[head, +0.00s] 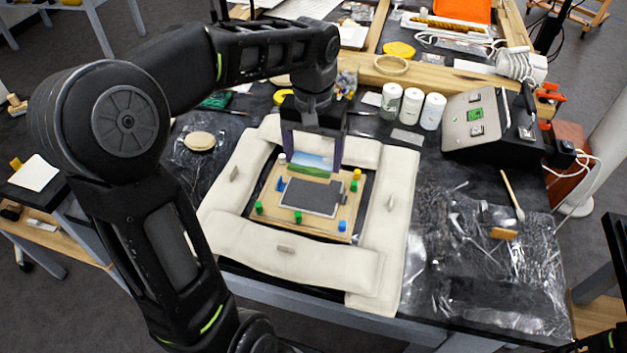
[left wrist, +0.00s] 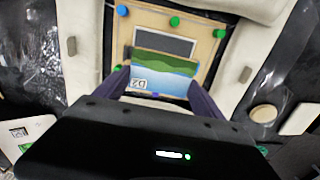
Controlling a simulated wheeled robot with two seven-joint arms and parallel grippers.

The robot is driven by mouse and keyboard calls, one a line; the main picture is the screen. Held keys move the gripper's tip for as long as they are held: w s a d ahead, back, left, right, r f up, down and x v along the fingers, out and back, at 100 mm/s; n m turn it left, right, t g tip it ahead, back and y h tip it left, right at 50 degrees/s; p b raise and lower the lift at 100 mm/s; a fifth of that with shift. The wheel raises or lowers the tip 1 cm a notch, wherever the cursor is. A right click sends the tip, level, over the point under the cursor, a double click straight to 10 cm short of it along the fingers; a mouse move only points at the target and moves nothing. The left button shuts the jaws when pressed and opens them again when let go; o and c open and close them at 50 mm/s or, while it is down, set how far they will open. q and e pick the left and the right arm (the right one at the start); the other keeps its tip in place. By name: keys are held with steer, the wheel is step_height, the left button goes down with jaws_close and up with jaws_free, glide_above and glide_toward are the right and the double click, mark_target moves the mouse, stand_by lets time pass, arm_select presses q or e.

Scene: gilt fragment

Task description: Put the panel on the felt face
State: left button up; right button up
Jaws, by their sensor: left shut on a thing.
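The panel (head: 312,161) is a small painted landscape with blue sky or water and green land. My left gripper (head: 312,168) is shut on it by its side edges. In the left wrist view the panel (left wrist: 165,70) shows between the fingers, with a white "D2" label at a corner. The felt face (head: 314,199) is a dark grey rectangle on a wooden board (head: 269,205). In the head view the panel is at the far side of the felt face; the exact height gap cannot be told. In the left wrist view it hides part of the felt (left wrist: 165,46). My right gripper is not in view.
Green, blue and yellow pegs (head: 342,226) stand around the felt. Cream padded cushions (head: 290,250) frame the board. White-capped bottles (head: 411,105) and a grey control box (head: 490,125) stand at back right. A brush (head: 512,195) lies on the clear plastic sheeting at right.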

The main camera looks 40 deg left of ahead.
mark_target(313, 161)
arm_select(q)
steer(key=shift+f, duration=1.55)
steer(key=shift+f, duration=1.85)
steer(key=shift+f, duration=0.15)
steer(key=o, duration=1.3)
steer(key=shift+o, duration=0.2)
step_height(313, 161, up, 12)
steer(key=shift+r, duration=0.15)
